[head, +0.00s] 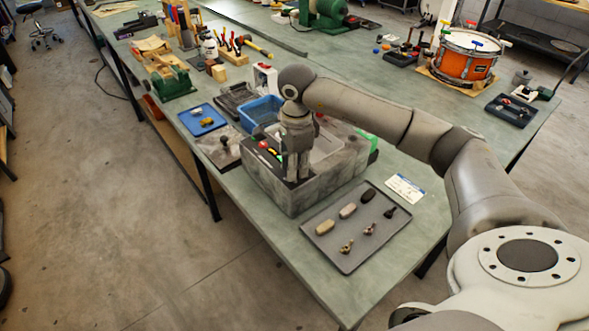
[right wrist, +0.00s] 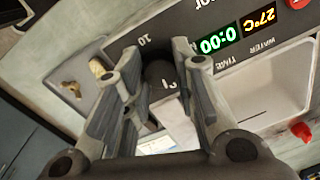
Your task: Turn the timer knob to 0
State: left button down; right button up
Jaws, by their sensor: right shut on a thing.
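The grey box-shaped machine (head: 325,190) stands on the bench in the head view. My right gripper (head: 297,176) points down at its top panel. In the right wrist view the dark timer knob (right wrist: 160,76) sits between the two fingers of my right gripper (right wrist: 160,85), which is shut on it. A scale mark "10" shows beside the knob; its pointer is hidden. A green display (right wrist: 217,40) beside the knob appears to read 0:00, upside down. A yellow display (right wrist: 258,18) reads 27°C. My left gripper is not in view.
A grey tray (head: 340,246) with several small parts lies at the front. A blue bin (head: 262,111) and a blue tray (head: 203,120) are behind and left of the machine. A white card (head: 405,188) lies to the right. A red knob (right wrist: 302,132) shows on the machine.

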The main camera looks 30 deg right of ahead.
jog(key=shift+n, duration=0.3)
jog(key=o, duration=1.1)
jog(key=shift+c, duration=0.2)
notch_tip(320, 180, up, 12)
jog(key=shift+s, duration=0.3)
jog(key=shift+a, duration=0.1)
